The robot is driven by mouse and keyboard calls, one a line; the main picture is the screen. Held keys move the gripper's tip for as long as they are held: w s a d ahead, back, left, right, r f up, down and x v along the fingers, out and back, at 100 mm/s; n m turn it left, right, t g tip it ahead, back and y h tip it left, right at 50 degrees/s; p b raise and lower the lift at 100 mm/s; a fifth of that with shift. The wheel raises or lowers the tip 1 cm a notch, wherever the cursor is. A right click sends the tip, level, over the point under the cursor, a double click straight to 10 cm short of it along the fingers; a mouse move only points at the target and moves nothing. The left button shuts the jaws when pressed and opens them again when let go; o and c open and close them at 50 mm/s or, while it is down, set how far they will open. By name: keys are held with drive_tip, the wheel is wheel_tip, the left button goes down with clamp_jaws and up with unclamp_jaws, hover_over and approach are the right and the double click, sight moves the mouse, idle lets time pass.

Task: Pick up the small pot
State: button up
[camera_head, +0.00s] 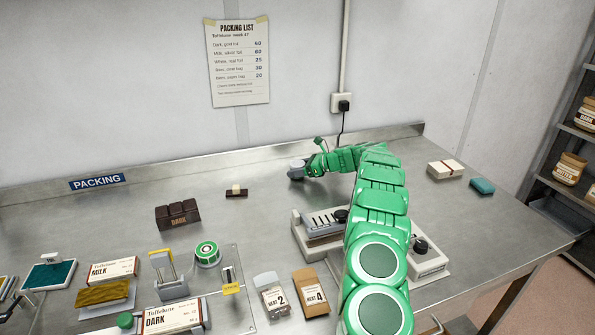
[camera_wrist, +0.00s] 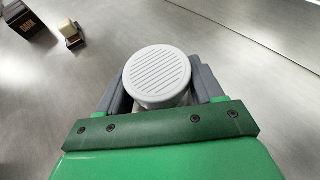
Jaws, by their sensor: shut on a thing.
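The small pot (camera_head: 297,165) shows in the head view at the far middle of the steel bench, at the end of my green arm. In the wrist view its round, ribbed white-grey top (camera_wrist: 158,75) sits between the two grey fingers. My gripper (camera_head: 299,170) is shut on the pot, with one finger on each side of it; the gripper also shows in the wrist view (camera_wrist: 160,88). The pot's underside is hidden, so I cannot tell whether it touches the bench.
A dark block marked DARK (camera_head: 178,215) and a small brush-like piece (camera_head: 236,192) lie to the left. A grey-white machine (camera_head: 322,223) stands under my arm. A white box (camera_head: 446,170) and a teal block (camera_head: 482,186) lie right. The bench around the pot is clear.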

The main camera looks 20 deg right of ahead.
sight(298, 165)
wheel_tip(298, 165, up, 3)
drive_tip(key=shift+s+a+r, duration=0.15)
drive_tip(key=shift+s+r, duration=0.5)
drive_tip(key=shift+r, duration=0.05)
drive_tip(key=s+a+r, duration=0.2)
drive_tip(key=s+r, duration=0.6)
drive_tip(key=s, duration=0.4)
drive_tip(key=shift+s+a, duration=0.2)
